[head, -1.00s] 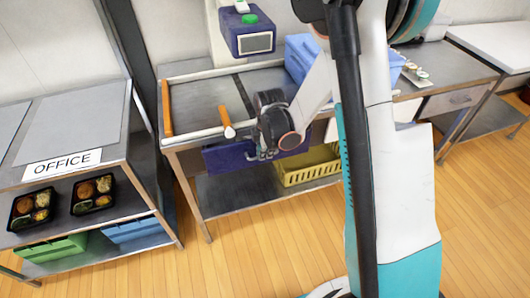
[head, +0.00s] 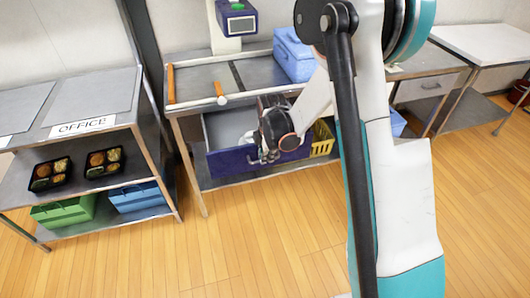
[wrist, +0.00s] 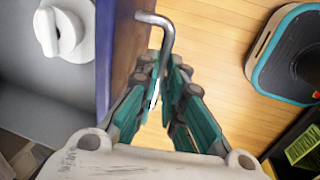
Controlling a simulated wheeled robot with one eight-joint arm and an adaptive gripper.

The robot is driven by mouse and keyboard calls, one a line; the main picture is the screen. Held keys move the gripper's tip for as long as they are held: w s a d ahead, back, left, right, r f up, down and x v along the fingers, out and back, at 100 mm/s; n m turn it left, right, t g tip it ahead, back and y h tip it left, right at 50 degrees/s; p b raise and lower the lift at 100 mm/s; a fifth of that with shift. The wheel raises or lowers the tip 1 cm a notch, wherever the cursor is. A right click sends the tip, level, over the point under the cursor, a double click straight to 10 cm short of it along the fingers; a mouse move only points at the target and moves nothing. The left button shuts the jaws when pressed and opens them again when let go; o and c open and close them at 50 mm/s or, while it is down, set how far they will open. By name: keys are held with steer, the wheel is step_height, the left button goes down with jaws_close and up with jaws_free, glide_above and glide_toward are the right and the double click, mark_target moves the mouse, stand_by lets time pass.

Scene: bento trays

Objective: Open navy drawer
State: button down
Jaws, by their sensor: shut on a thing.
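The navy drawer (head: 230,162) is under the metal worktable in the head view and stands pulled out, its grey inside showing. In the wrist view its navy front (wrist: 105,50) runs up the picture, with the grey interior to the left. A bent metal handle (wrist: 160,20) sticks out from the front. My gripper (head: 262,156) is at the drawer front; in the wrist view its teal fingers (wrist: 165,85) are closed around the handle. A white round object (wrist: 62,32) lies inside the drawer; what it is I cannot tell.
A shelf marked OFFICE (head: 82,126) stands at left with bento trays (head: 105,162) and green (head: 62,210) and blue crates (head: 138,196) below. A yellow basket (head: 322,138) sits under the worktable, right of the drawer. The wooden floor (head: 240,245) in front is clear.

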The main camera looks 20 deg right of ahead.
steer(key=shift+s, duration=0.5)
steer(key=c, duration=1.7)
jaws_free()
steer(key=r, duration=0.4)
steer(key=s+r, duration=0.1)
steer(key=r, duration=0.3)
steer(key=s+r, duration=0.1)
steer(key=r, duration=0.2)
steer(key=shift+r, duration=0.4)
steer(key=shift+s, duration=0.1)
